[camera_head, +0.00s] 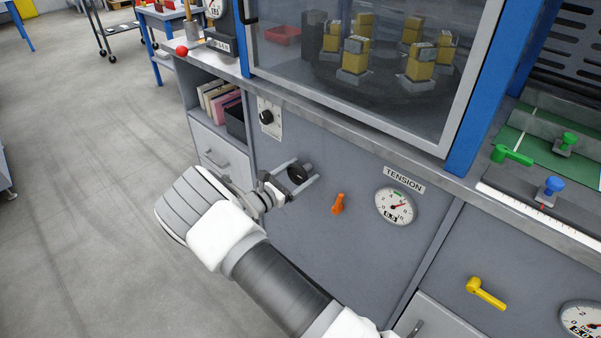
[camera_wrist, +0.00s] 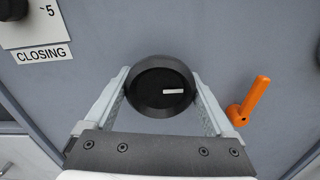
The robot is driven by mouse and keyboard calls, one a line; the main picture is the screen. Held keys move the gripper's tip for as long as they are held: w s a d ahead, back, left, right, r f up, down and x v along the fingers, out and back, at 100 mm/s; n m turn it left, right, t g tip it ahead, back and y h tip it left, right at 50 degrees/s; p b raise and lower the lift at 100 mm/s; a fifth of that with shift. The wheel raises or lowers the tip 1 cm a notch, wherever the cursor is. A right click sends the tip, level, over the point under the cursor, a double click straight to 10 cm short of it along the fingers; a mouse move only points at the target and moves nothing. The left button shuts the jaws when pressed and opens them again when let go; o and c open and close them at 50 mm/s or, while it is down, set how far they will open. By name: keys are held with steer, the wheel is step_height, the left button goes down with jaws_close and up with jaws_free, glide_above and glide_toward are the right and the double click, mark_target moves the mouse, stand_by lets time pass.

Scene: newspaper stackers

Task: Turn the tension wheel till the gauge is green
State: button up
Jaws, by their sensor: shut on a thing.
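The tension wheel (camera_head: 299,172) is a round black knob on the grey front panel, left of the TENSION label (camera_head: 404,180). In the wrist view the wheel (camera_wrist: 152,92) shows a white mark pointing right. My gripper (camera_wrist: 160,78) is shut on the wheel, one finger on each side of its rim. In the head view my gripper (camera_head: 292,178) reaches it from the left. The tension gauge (camera_head: 395,208) is a white dial with a short green band at the top. Its red needle points up and right, seemingly to the right of the green.
An orange lever (camera_head: 338,204) sits on the panel between wheel and gauge, close to my right finger in the wrist view (camera_wrist: 248,102). A dark dial (camera_head: 267,117) is on a plate at upper left. The bench edge and glazed cabinet (camera_head: 360,75) are above.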

steer(key=n+p, duration=0.2)
steer(key=n, duration=0.1)
steer(key=shift+r+n, duration=0.1)
steer(key=shift+n, duration=0.3)
steer(key=n+p, duration=0.2)
steer(key=n, duration=0.3)
steer(key=shift+p, duration=0.3)
steer(key=n+p, duration=0.1)
steer(key=n, duration=0.3)
steer(key=shift+s+n, duration=0.1)
steer(key=shift+n, duration=0.3)
steer(key=shift+d+n+p, duration=0.1)
steer(key=shift+n+p, duration=0.3)
steer(key=shift+n, duration=1.7)
steer(key=o, duration=1.1)
